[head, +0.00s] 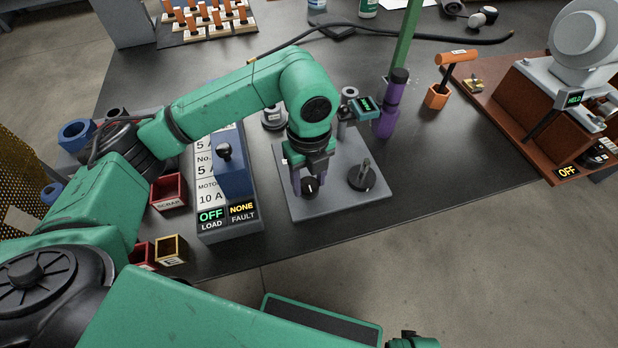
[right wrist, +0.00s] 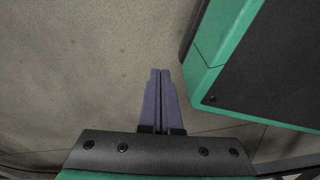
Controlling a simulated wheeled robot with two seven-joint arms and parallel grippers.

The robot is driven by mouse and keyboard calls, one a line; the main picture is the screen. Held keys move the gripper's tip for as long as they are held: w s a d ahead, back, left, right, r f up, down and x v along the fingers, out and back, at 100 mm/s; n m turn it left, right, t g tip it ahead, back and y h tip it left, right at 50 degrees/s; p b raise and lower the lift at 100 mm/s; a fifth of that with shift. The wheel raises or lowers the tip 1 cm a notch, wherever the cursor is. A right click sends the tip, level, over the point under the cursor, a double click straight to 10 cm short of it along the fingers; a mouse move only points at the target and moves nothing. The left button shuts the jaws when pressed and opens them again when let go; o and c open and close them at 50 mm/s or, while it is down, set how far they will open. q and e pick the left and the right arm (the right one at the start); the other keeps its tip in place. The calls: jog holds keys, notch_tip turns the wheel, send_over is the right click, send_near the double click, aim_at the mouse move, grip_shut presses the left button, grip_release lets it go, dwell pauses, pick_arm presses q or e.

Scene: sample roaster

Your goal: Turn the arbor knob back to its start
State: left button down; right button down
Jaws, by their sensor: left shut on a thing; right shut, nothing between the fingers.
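A black round knob (head: 310,188) with a light mark on it sits at the front left of a grey plate fixture (head: 340,207). I take it to be the arbor knob. My left gripper (head: 308,180) points down over it and is shut on it, with purple fingers at its sides. The gripper and wrist hide part of the knob and the plate behind it. My right gripper (right wrist: 161,74) is shut and empty in the right wrist view, over bare floor.
A black disc with an upright lever (head: 362,176) stands right of the knob. Left is a grey box with OFF and NONE displays (head: 228,214). A purple post (head: 388,112) and an orange-handled tool (head: 437,95) stand behind right. Small red and yellow bins (head: 171,248) line the left.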

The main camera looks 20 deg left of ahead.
pick_arm(q)
jog(key=shift+c, duration=1.3)
grip_release()
pick_arm(e)
jog(key=shift+a, duration=0.1)
pick_arm(q)
notch_tip(320, 180, up, 8)
jog(key=shift+r+p, duration=0.2)
jog(key=shift+p, duration=0.3)
notch_tip(320, 180, up, 6)
jog(key=p, duration=0.2)
send_over(309, 184)
jog(key=shift+r, duration=0.15)
pick_arm(e)
jog(key=s+d, duration=0.1)
jog(key=s, duration=0.5)
jog(key=shift+d+f, duration=0.15)
jog(key=shift+f, duration=0.15)
